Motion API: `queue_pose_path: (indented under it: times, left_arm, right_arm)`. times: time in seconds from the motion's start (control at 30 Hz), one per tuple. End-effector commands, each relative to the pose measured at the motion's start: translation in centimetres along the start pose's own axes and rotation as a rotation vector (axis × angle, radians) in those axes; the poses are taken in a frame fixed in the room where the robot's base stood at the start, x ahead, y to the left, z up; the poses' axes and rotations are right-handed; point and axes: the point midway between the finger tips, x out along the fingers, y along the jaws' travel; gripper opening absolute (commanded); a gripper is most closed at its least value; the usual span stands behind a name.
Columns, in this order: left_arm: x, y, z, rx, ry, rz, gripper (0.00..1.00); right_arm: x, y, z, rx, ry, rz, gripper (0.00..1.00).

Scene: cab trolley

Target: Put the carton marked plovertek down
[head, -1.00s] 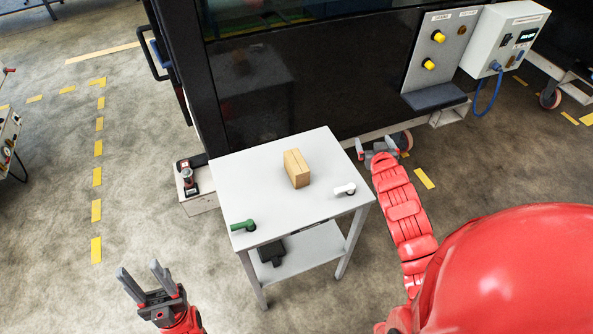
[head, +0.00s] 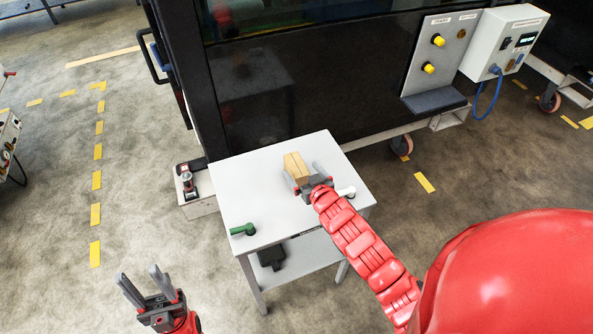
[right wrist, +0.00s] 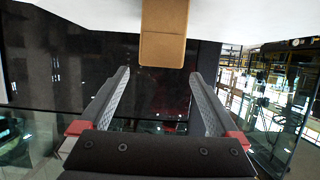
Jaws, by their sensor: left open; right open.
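The brown carton (head: 295,163) stands on the white top of the trolley (head: 247,190), toward its back right. Its marking cannot be read. My right gripper (head: 303,175) is open at the carton's near side, with its fingers spread toward it. In the right wrist view the carton (right wrist: 163,35) shows at the top, beyond and between the two open fingers (right wrist: 162,95); the fingers do not grip it. My left gripper (head: 142,286) is open and empty, low at the left, away from the trolley.
A green tool (head: 243,230) lies at the trolley's front left. A white item (head: 347,191) lies at the right edge, partly behind my right gripper. A dark object (head: 271,256) sits on the lower shelf. A dark cabin wall (head: 300,90) stands behind the trolley.

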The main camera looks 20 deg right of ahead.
Motion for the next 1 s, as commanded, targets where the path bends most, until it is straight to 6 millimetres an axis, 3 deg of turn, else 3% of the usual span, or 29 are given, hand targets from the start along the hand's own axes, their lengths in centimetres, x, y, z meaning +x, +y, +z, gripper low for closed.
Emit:
queue_pose_path:
  times: [0.2,0.47,1.0]
  left_arm:
    - [0.7,0.0,-0.1,0.0,0.0,0.0,0.5]
    - [1.1,-0.1,-0.2,0.0,0.0,0.0,0.5]
    - [2.9,-0.1,-0.5,0.0,0.0,0.0,0.5]
  right_arm:
    - [2.8,0.0,0.0,0.001,-0.002,0.0,0.97]
    - [3.9,0.0,-0.1,0.001,0.0,-0.001,0.97]
    - [8.6,0.1,0.4,-0.001,0.001,0.0,0.97]
